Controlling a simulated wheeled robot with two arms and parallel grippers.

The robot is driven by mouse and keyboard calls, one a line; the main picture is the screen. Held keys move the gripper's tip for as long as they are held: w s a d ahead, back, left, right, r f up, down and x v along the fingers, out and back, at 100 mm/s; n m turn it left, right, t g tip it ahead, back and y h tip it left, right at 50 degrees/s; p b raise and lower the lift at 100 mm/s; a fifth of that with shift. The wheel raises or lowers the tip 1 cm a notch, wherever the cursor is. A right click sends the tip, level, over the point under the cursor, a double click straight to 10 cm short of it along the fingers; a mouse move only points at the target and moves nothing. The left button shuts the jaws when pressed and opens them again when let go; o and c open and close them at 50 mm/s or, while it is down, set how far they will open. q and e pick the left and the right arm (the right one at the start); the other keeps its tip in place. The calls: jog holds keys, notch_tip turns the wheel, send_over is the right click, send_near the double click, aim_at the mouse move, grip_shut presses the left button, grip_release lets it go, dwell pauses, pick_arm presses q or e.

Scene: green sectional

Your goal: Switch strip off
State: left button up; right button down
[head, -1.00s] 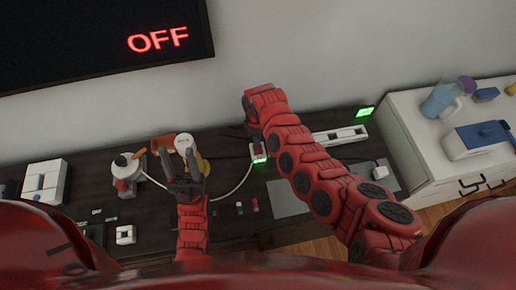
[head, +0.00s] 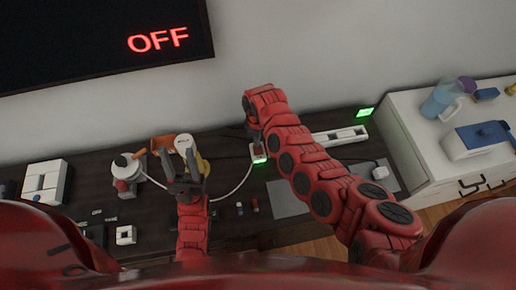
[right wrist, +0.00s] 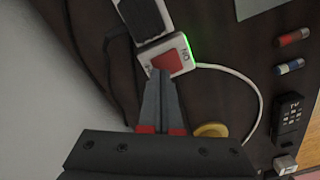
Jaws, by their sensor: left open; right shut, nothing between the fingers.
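The power strip's white switch end (head: 258,152) lies on the dark bench in the head view, with a green glow at its edge. In the right wrist view its red rocker switch (right wrist: 168,60) shows lettering that reads ON, seen turned around. My right gripper (right wrist: 161,73) is shut and empty, its fingertips at the red switch; whether they touch it I cannot tell. In the head view my right arm hides the fingers and part of the strip. My left gripper (head: 185,166) is open and empty above the bench, left of the switch end.
A wall screen (head: 110,35) reads OFF in red. A white cable (head: 236,186) loops from the switch end. A white strip-shaped piece (head: 340,136) lies right of my arm. A yellow round thing (right wrist: 211,130) lies beside my right fingers. A white cabinet (head: 410,135) stands at the right.

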jog(key=shift+f+b, duration=0.65)
jog(key=shift+f, duration=0.3)
dwell(1.0)
jog(key=shift+r, duration=0.1)
notch_tip(320, 180, up, 2)
jog(key=shift+p, duration=1.2)
notch_tip(320, 180, up, 5)
jog(key=p, duration=0.4)
jog(key=shift+p, duration=0.4)
jog(key=shift+s, duration=0.1)
